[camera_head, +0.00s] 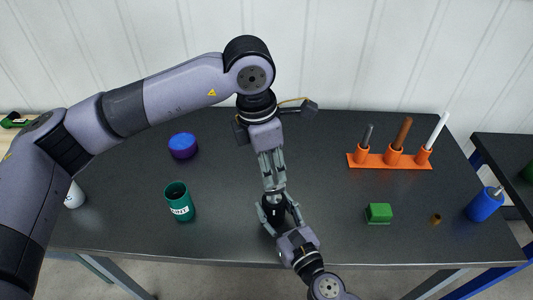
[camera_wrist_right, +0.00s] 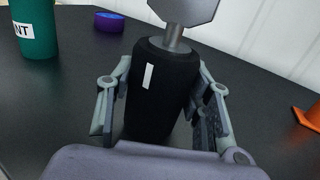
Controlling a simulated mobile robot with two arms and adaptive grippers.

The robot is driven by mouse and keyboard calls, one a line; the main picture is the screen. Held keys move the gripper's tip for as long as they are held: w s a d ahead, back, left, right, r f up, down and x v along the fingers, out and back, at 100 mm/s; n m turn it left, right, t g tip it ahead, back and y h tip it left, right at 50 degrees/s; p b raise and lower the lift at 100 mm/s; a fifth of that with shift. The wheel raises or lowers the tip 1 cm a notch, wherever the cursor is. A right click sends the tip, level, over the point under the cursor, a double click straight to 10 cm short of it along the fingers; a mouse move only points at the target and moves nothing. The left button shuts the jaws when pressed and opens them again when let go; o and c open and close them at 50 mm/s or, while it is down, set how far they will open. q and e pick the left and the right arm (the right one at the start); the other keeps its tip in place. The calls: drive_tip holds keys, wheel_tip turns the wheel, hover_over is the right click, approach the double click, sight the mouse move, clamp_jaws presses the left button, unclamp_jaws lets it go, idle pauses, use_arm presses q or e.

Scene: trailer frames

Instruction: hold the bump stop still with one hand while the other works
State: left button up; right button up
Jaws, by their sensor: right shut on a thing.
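The bump stop appears to be the black cylinder (camera_head: 272,214) with a white mark, near the front middle of the table; it also shows in the right wrist view (camera_wrist_right: 157,92). A short metal stem rises from its top to a grey flat-sided piece (camera_wrist_right: 184,10), cut off by the picture edge. My right gripper (camera_head: 279,210) comes from the front, its fingers shut around the cylinder's sides. My left gripper (camera_head: 273,187) points down from above, fingers close together, tips at the cylinder's top. Whether they grip the stem is unclear.
A green cup (camera_head: 179,203) and a blue-purple puck (camera_head: 183,147) stand left. Right are an orange holder (camera_head: 355,161) with three rods, a green block (camera_head: 378,213), a small brown piece (camera_head: 436,218) and a blue cylinder (camera_head: 484,206). The white wall (camera_head: 330,50) is behind.

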sight(275, 186)
use_arm(q)
drive_tip(key=f, duration=0.5)
drive_tip(key=d+f, duration=0.1)
drive_tip(key=f, duration=0.1)
drive_tip(key=shift+w+d+f, duration=0.1)
drive_tip(key=shift+w+f, duration=0.1)
drive_tip(key=shift+f, duration=0.15)
drive_tip(key=shift+c, duration=0.5)
clamp_jaws()
